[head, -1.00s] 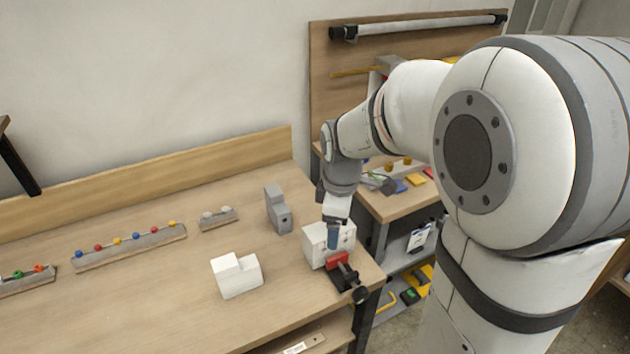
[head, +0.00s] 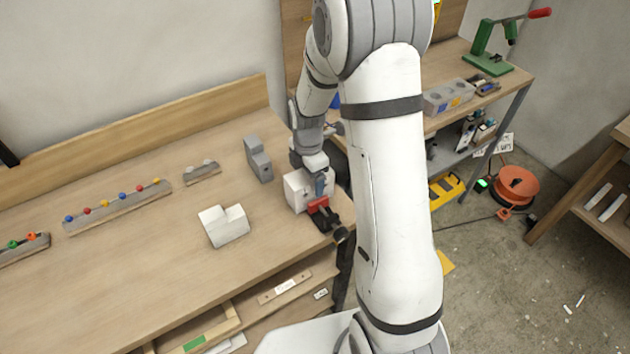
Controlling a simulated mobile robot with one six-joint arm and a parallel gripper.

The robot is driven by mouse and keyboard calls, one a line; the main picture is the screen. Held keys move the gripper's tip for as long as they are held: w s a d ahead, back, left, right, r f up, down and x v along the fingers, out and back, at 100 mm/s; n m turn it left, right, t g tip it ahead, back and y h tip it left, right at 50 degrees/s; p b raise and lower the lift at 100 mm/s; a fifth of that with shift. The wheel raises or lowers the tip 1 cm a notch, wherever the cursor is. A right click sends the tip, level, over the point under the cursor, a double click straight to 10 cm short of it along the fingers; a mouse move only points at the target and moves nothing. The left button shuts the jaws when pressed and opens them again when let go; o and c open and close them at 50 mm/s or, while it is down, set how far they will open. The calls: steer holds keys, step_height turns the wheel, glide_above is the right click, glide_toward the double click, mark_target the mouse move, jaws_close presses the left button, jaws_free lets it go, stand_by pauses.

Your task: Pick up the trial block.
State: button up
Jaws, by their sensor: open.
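I cannot tell for sure which block is the trial block. A white block (head: 295,193) stands at the bench's right end, beside a small red and black clamp (head: 319,208). My gripper (head: 320,186) points down right at this block, and its open fingers overlap it in the picture. I cannot tell whether they touch it or straddle it. A white stepped block (head: 223,227) stands on the bench to the left, apart from my gripper. A grey stepped block (head: 258,161) stands further back.
The wooden bench (head: 130,270) is clear at front left. Rails with coloured knobs (head: 118,208) lie along its back, with a small grey rail (head: 202,173). A second bench (head: 470,65) with a green press (head: 490,58) stands behind my arm. An orange cable reel (head: 516,185) lies on the floor.

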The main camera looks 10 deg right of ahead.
steer(key=shift+f, duration=0.45)
steer(key=shift+r, duration=0.1)
steer(key=c, duration=1.2)
steer(key=shift+c, duration=0.5)
steer(key=shift+w+r, duration=0.1)
steer(key=shift+r, duration=0.05)
